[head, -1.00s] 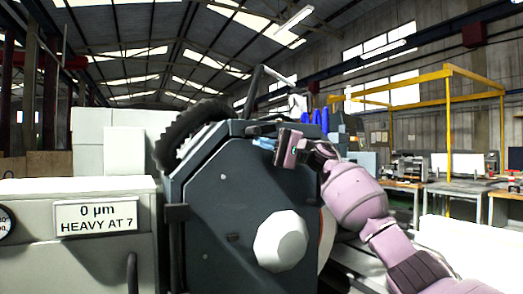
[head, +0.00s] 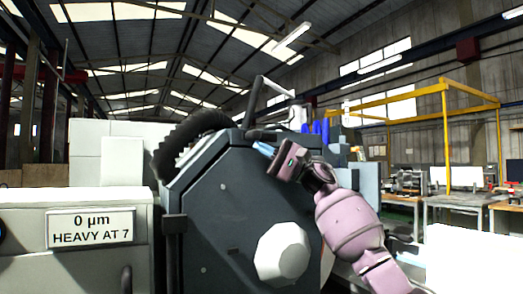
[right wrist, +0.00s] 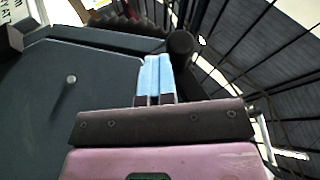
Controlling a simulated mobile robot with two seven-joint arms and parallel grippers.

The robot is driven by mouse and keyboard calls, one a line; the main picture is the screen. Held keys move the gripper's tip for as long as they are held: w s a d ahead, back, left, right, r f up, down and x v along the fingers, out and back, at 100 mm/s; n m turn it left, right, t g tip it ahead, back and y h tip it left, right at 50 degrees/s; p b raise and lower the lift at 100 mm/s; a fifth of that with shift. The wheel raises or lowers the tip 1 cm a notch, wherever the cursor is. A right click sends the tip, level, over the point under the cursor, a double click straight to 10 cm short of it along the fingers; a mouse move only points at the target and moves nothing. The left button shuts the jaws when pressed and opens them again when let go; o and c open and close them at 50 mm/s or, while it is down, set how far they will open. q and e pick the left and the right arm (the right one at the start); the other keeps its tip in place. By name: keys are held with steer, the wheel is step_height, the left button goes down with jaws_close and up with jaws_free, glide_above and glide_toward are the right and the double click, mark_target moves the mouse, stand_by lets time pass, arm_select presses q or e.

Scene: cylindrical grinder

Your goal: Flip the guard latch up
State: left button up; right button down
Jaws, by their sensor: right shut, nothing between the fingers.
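The grinder's dark grey wheel guard (head: 235,215) fills the middle of the head view, with a pale faceted knob on its face. A short dark bar (head: 262,134) lies roughly level on the guard's top edge; it looks like the latch, but I cannot be sure. In the right wrist view a dark round-ended bar (right wrist: 181,43) stands just beyond the fingertips. My right gripper (head: 264,148) has light blue fingers, shut and empty, close below the bar. They also show in the right wrist view (right wrist: 153,75). Whether they touch the bar is unclear. My left gripper is out of view.
A thin dark upright lever (head: 254,100) rises behind the guard's top. A black ribbed hose (head: 190,140) curves at its left. A sign (head: 91,228) reading "0 µm HEAVY AT 7" is on the pale housing at left. Workbenches (head: 455,205) stand farther right.

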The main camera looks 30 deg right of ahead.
steer(key=shift+d+r, duration=0.1)
steer(key=shift+d, duration=0.05)
steer(key=v, duration=0.7)
steer(key=shift+f+b, duration=0.2)
steer(key=shift+b, duration=0.15)
steer(key=shift+d, duration=0.1)
